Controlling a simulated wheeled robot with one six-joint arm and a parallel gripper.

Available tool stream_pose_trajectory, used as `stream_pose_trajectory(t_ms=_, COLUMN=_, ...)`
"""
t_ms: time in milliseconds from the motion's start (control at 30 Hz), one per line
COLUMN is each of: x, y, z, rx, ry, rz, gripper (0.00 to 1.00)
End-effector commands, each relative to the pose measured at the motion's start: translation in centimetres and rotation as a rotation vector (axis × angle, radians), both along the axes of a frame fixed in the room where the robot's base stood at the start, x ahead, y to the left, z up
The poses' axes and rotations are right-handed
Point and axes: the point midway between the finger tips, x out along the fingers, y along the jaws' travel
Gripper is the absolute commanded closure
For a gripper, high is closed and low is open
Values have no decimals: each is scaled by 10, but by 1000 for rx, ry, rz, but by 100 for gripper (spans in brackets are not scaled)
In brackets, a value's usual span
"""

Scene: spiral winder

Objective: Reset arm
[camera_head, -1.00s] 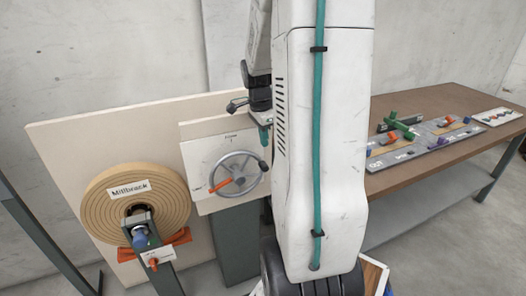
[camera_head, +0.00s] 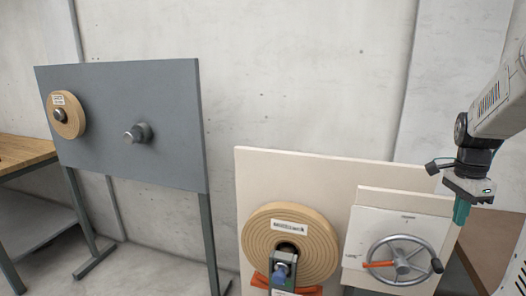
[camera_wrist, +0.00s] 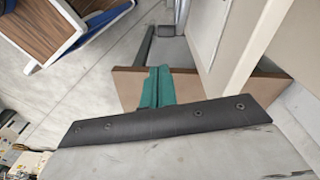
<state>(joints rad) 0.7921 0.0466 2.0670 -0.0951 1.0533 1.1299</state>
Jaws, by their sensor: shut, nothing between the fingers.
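My gripper (camera_head: 461,212) shows at the right edge of the head view, with its teal fingers pointing down, shut and empty. It hangs in the air to the right of the handwheel and above it. In the wrist view my gripper's teal fingers (camera_wrist: 157,88) are together, with nothing between them. My white arm comes in from the right edge of the head view.
A handwheel (camera_head: 420,250) with an orange handle is on a pale panel. Left of it is a large wooden spiral disc (camera_head: 255,240) with a label. A grey board (camera_head: 95,135) at the left carries a smaller disc (camera_head: 73,123) and an empty peg (camera_head: 138,133). Bare wall is behind.

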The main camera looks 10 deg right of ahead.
Motion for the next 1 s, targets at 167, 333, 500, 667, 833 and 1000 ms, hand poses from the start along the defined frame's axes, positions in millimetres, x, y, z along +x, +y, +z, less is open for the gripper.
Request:
stream_pose_trajectory(t_ms=167, x=-18, y=55, z=3, rx=77, ry=31, rz=379, gripper=100)
stream_pose_trajectory(t_ms=333, x=-32, y=137, z=18, rx=116, ry=30, rz=840, gripper=100)
stream_pose_trajectory(t_ms=500, x=-60, y=219, z=29, rx=119, ry=14, rz=1296, gripper=100)
stream_pose_trajectory(t_ms=667, x=-93, y=281, z=31, rx=87, ry=-16, rz=1642, gripper=100)
stream_pose_trajectory(t_ms=833, x=-115, y=316, z=36, rx=23, ry=-63, rz=1810, gripper=100)
stream_pose_trajectory(t_ms=1000, x=-117, y=328, z=43, rx=-12, ry=-90, rz=1873, gripper=100)
